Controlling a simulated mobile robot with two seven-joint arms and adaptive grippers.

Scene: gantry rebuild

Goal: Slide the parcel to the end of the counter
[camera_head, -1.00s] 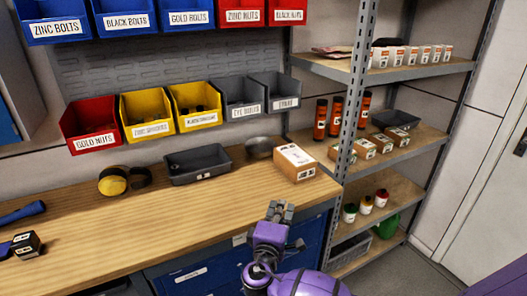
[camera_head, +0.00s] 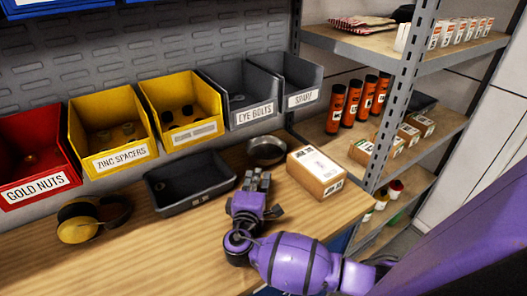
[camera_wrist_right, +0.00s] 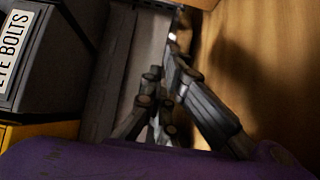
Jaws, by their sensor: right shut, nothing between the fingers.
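The parcel (camera_head: 316,172), a brown cardboard box with a white label on top, sits on the wooden counter (camera_head: 125,265) near its right end, beside the shelf post. My purple right arm reaches in from the lower right. Its right gripper (camera_head: 257,180) is shut and empty, over the counter to the left of the parcel, with a visible gap between them. In the right wrist view the dark gripper fingers (camera_wrist_right: 172,75) show close together. A brown edge at the top of that view may be the parcel; I cannot tell. My left gripper is not in view.
A dark grey tray (camera_head: 190,190) lies just left of my right gripper. A round metal bowl (camera_head: 266,150) stands behind it, near the parcel. Yellow-black ear defenders (camera_head: 92,218) lie further left. Wall bins (camera_head: 187,108) hang above. A metal shelf post (camera_head: 402,105) rises right of the parcel.

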